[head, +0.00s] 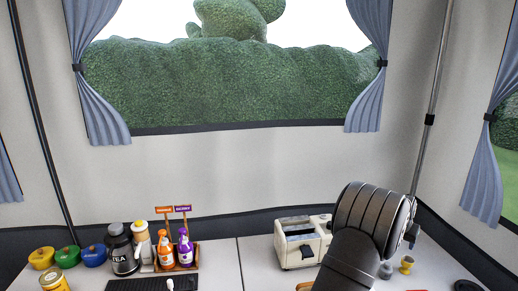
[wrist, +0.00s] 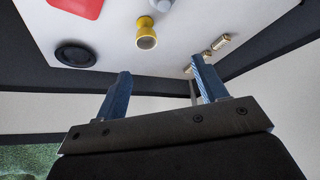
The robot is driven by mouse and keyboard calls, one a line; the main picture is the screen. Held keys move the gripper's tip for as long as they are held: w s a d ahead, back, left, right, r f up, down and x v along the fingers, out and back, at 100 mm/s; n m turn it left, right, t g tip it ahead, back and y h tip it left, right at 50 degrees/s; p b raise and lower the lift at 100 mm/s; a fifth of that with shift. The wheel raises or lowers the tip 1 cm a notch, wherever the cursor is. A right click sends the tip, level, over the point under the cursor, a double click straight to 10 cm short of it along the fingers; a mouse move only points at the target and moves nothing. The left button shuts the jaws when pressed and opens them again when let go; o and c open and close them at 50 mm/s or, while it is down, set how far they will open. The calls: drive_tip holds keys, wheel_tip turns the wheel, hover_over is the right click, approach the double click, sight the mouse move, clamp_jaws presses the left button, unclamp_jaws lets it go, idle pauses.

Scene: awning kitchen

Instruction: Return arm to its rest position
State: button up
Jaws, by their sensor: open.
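My gripper (wrist: 160,85) shows in the wrist view with its two blue fingers spread apart and nothing between them. It is open and empty, and the counter lies beyond its fingertips. In the head view my dark, ribbed arm rises at the right, in front of the counter. The gripper itself cannot be made out there.
A cream toaster (head: 301,242) stands just left of my arm. A yellow egg cup (head: 407,264) stands right of it. Bare counter (head: 255,262) lies between.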

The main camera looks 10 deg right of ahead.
drive_tip(key=w+a, duration=0.3)
drive_tip(key=a, duration=0.5)
drive_tip(key=shift+a+n, duration=0.25)
drive_tip(key=shift+n, duration=0.05)
drive_tip(key=shift+r, duration=0.1)
drive_tip(key=o, duration=0.8)
drive_tip(key=shift+r, duration=0.1)
drive_tip(key=shift+c, duration=0.2)
